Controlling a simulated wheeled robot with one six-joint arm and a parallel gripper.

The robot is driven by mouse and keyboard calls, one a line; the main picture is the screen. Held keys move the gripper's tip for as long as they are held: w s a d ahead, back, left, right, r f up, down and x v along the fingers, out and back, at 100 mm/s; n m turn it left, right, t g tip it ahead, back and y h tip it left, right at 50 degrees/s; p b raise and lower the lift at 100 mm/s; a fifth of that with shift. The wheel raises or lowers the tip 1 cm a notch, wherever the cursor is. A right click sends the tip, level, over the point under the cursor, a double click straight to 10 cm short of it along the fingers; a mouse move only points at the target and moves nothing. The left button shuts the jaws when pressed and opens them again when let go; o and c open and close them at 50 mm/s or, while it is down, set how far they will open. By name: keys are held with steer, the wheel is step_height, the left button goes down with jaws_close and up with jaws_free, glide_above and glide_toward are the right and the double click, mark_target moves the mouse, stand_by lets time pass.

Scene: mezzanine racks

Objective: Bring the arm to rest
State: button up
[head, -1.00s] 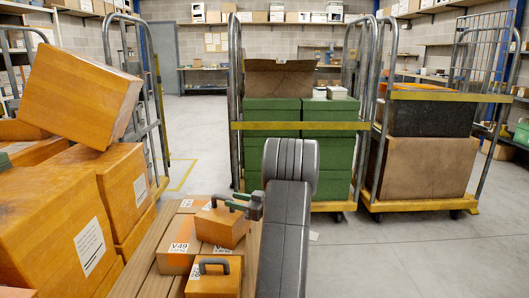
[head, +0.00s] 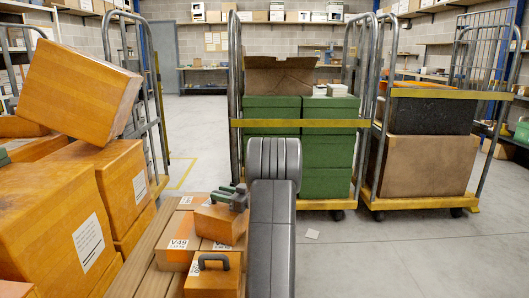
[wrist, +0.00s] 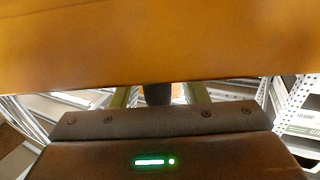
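My gripper (head: 232,195) is just above and against the top of a small orange box (head: 218,223) in the head view. That box sits on other boxes on the slatted wooden top. In the wrist view an orange face (wrist: 160,45) fills the upper part. Below it, the two olive fingers of my gripper (wrist: 158,98) stand apart, with a dark piece, seemingly a handle, between them and gaps on both sides. The fingertips are hidden by the orange face. My grey arm comes up from the bottom middle of the head view.
A box labelled V49 (head: 176,247) and an orange box with a dark handle (head: 214,281) are close by. Large orange boxes (head: 65,215) are piled at left, one tilted. Roll cages with green boxes (head: 272,112) and a brown carton (head: 430,165) stand ahead.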

step_height(320, 180, up, 11)
steer(key=p, duration=0.5)
steer(key=shift+f, duration=0.15)
steer(key=s+d+m+t+h+p, duration=0.5)
steer(key=d+m+t+h+p, duration=0.4)
steer(key=p, duration=1.3)
steer(key=shift+s+d+r+m+t+h, duration=0.2)
steer(key=shift+m+t+h, duration=0.45)
steer(key=shift+h, duration=0.55)
